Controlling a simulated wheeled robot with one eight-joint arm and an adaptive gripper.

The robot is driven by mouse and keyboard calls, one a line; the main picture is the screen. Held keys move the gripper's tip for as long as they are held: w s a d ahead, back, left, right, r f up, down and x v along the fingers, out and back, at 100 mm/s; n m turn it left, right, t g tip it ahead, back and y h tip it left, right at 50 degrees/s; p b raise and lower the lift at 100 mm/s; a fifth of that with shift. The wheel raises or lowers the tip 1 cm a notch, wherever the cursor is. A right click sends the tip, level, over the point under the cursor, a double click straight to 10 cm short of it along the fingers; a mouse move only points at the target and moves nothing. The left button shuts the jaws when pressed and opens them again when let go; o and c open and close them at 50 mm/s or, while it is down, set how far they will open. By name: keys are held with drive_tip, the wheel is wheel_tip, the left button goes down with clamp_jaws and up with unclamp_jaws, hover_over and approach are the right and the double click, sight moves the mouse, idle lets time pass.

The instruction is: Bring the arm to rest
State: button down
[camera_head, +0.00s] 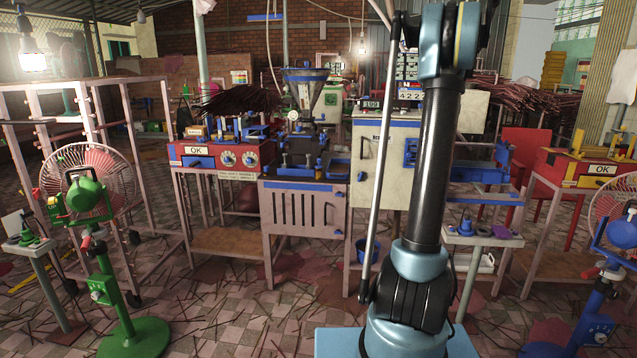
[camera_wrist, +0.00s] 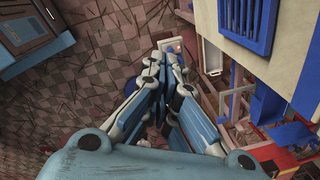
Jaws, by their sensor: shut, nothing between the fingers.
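My gripper (camera_wrist: 166,62) shows in the wrist view, its two linked fingers brought together at the tips. It is shut and nothing shows between the fingers. It hangs in free air above the tiled floor, beside a pale cabinet with blue trim (camera_wrist: 245,40). In the head view my arm stands upright right of the middle, and the gripper itself is not visible there.
An extruder with a hopper (camera_head: 304,90) stands mid-picture beside a white cabinet (camera_head: 385,160). A red OK machine (camera_head: 215,157) is to its left. A green fan (camera_head: 88,190) stands front left, a blue fan (camera_head: 622,232) front right. Sticks litter the open floor (camera_head: 230,310).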

drive_tip(key=s+a+f+n, duration=0.2)
drive_tip(key=s+a+n, duration=0.5)
drive_tip(key=s+a, duration=0.4)
drive_tip(key=s+a+f+n, duration=0.2)
drive_tip(key=s+a+n, duration=0.4)
drive_tip(key=s+a, duration=0.45)
drive_tip(key=s+a+f+n, duration=0.2)
drive_tip(key=s+f+n, duration=0.2)
drive_tip(key=s+f, duration=0.2)
drive_tip(key=s+a+f+n, duration=0.2)
drive_tip(key=s+f+n, duration=0.2)
drive_tip(key=s, duration=0.5)
drive_tip(key=s+a+f+n+t, duration=0.1)
drive_tip(key=s+a+f+n, duration=0.2)
drive_tip(key=s+f, duration=0.5)
drive_tip(key=shift+f+n, duration=0.5)
drive_tip(key=shift+n, duration=0.1)
drive_tip(key=shift+d, duration=0.15)
